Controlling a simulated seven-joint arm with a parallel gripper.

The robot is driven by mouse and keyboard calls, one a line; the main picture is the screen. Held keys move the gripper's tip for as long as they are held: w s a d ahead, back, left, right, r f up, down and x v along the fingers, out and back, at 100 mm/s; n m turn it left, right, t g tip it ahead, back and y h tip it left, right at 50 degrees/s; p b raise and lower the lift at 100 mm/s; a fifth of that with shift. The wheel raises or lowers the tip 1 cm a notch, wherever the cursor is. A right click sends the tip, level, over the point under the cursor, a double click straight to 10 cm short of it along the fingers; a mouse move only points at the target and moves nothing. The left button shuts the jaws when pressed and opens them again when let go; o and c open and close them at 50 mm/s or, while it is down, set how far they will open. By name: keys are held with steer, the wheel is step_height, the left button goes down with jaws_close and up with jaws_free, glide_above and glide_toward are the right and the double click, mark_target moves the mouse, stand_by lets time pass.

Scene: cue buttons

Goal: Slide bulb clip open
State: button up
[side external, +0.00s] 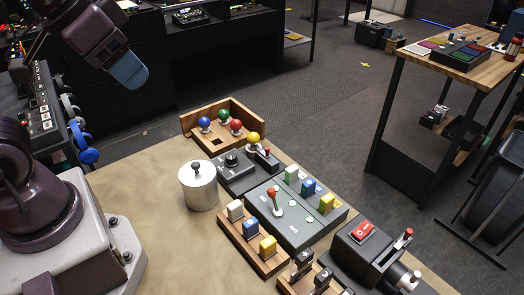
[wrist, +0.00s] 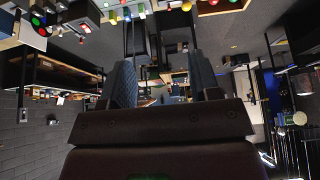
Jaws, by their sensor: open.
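A dark box with a round knob (side external: 232,158) sits on the table, and a yellow bulb (side external: 253,138) stands at its far right end. A small red-tipped slider (side external: 267,151) is beside the yellow bulb; it may be the bulb clip, but it is too small to tell its position. My gripper (side external: 130,72) is up at the upper left, well above and away from the box. In the wrist view my gripper (wrist: 163,78) shows two dark padded fingers apart with nothing between them.
A wooden tray (side external: 190,128) holds blue, green and red bulbs. A metal canister (side external: 198,186), a grey button panel (side external: 300,238), a wooden block rack (side external: 249,248) and a red-switch box (side external: 362,232) also stand on the table (side external: 150,190). The table's left part is clear.

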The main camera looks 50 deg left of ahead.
steer(key=shift+c, duration=1.2)
steer(key=shift+w+f, duration=0.1)
steer(key=shift+f, duration=0.15)
steer(key=shift+c, duration=0.5)
steer(key=n+g, duration=0.6)
steer(key=n, duration=0.3)
glide_above(267, 148)
step_height(267, 148, down, 16)
step_height(267, 148, down, 13)
steer(key=shift+f, duration=0.1)
